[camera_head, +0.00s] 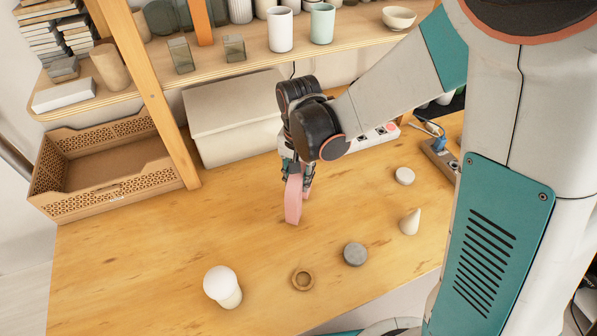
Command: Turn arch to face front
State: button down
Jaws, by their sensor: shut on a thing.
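A pink arch (293,200) is on the wooden table near its middle, in the head view. I see it nearly edge-on, as a narrow upright slab. My gripper (299,178) points down from above and is shut on the arch's upper part. The arch's lower end is at or just above the table; I cannot tell which. The gripper and the narrow angle hide the arch's opening.
A white mushroom-shaped piece (222,285), a wooden ring (303,278), a grey disc (355,254), a pale cone (410,221) and a white disc (404,176) stand nearby. A perforated crate (105,207) and a beige box (235,151) are behind. The table's left front is clear.

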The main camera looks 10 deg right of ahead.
jog(key=m+p, duration=0.1)
jog(key=m, duration=0.5)
jog(key=shift+r, duration=0.1)
jog(key=m+b, duration=0.1)
jog(key=m, duration=0.2)
jog(key=shift+m, duration=0.3)
jog(key=shift+f+b, duration=0.6)
jog(key=shift+f, duration=0.45)
jog(key=c, duration=1.2)
grip_release()
jog(key=shift+r, duration=3.75)
